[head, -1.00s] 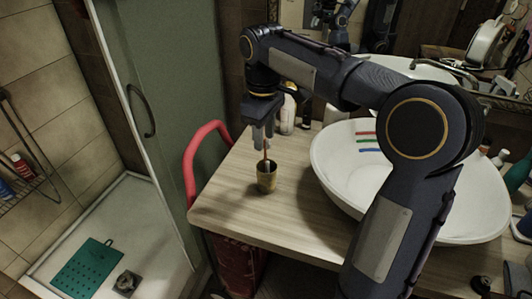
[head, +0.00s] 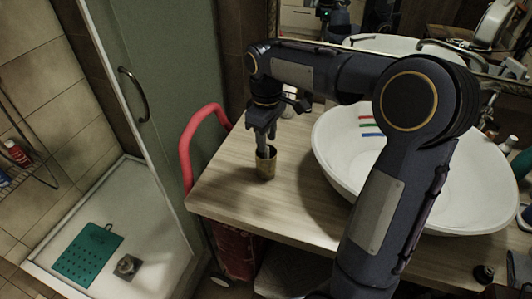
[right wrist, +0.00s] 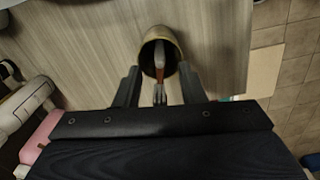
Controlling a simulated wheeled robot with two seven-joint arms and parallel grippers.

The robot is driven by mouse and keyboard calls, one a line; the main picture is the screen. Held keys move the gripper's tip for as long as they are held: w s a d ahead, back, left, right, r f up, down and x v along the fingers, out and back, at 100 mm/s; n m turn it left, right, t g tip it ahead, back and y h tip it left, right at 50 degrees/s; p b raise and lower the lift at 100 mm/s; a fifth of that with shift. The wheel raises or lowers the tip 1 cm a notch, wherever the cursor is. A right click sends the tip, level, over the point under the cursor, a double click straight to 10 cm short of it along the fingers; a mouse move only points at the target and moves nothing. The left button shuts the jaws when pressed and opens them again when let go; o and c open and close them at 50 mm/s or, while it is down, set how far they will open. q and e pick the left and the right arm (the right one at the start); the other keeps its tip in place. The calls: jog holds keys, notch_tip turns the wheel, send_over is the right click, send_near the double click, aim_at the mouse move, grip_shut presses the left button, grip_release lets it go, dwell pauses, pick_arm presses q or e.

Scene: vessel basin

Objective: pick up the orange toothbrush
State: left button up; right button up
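A brown and gold cup (head: 266,163) stands upright on the wooden counter near its left end. In the right wrist view, the cup (right wrist: 174,40) is open toward the camera. A toothbrush with an orange-red part (right wrist: 160,72) stands in it, its near end between my fingers. In the head view the toothbrush is mostly hidden by the fingers. My right gripper (head: 263,148) points down at the cup's mouth. In the wrist view its two fingers (right wrist: 160,82) are apart on either side of the toothbrush, with gaps showing. My left gripper is out of view.
The wooden counter (head: 225,195) is clear around the cup. A white basin (head: 335,178) with red, green and blue strips inside stands to the right. A red curved rail (head: 186,160) rises at the counter's left edge. Bottles stand behind my right arm.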

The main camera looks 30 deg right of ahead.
jog(key=shift+c, duration=0.3)
grip_shut()
jog(key=shift+r, duration=0.1)
